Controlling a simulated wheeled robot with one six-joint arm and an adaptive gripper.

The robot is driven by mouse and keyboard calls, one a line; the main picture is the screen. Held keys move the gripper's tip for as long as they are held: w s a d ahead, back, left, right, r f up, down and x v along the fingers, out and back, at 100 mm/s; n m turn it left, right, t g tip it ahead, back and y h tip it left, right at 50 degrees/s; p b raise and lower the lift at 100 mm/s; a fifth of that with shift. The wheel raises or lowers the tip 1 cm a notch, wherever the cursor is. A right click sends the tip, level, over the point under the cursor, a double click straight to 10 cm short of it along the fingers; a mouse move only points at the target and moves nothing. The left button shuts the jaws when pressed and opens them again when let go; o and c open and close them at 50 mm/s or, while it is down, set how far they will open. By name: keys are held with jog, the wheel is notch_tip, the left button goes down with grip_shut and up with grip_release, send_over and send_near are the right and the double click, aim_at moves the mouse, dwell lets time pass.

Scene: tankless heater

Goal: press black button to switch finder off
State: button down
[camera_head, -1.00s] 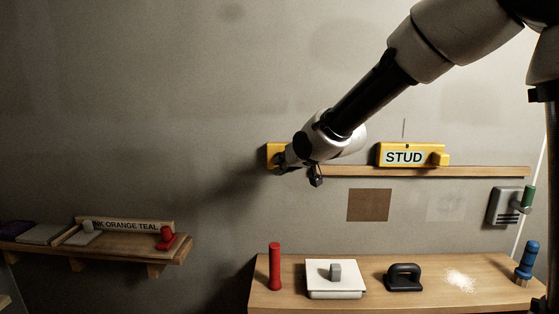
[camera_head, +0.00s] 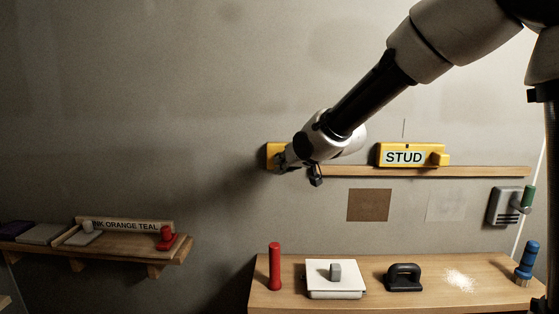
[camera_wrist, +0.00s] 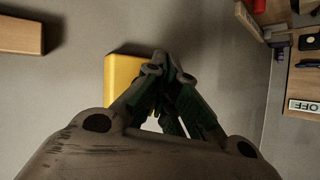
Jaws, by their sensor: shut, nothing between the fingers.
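A yellow block (camera_head: 272,150), which looks like the finder, is at the left end of the wooden rail on the wall. It also shows in the wrist view (camera_wrist: 122,78). My gripper (camera_head: 280,163) is at this block. Its fingertips (camera_wrist: 160,66) are together and empty, in front of the block's right part in the wrist view. Whether they touch it I cannot tell. No black button shows on the block; the fingers cover part of its face. A yellow box labelled STUD (camera_head: 405,156) sits at the rail farther right.
The wooden rail (camera_head: 470,171) runs right from the block. Below, a bench (camera_head: 430,300) holds a red cylinder (camera_head: 275,266), a white box (camera_head: 335,280) and a black handled block (camera_head: 403,278). A shelf (camera_head: 120,248) is at left. An OFF label (camera_wrist: 303,107) shows right in the wrist view.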

jog(key=shift+w, duration=0.4)
jog(key=shift+s+r, duration=0.1)
jog(key=shift+s, duration=0.35)
jog(key=s, duration=0.6)
dwell(0.4)
jog(key=shift+a, duration=0.1)
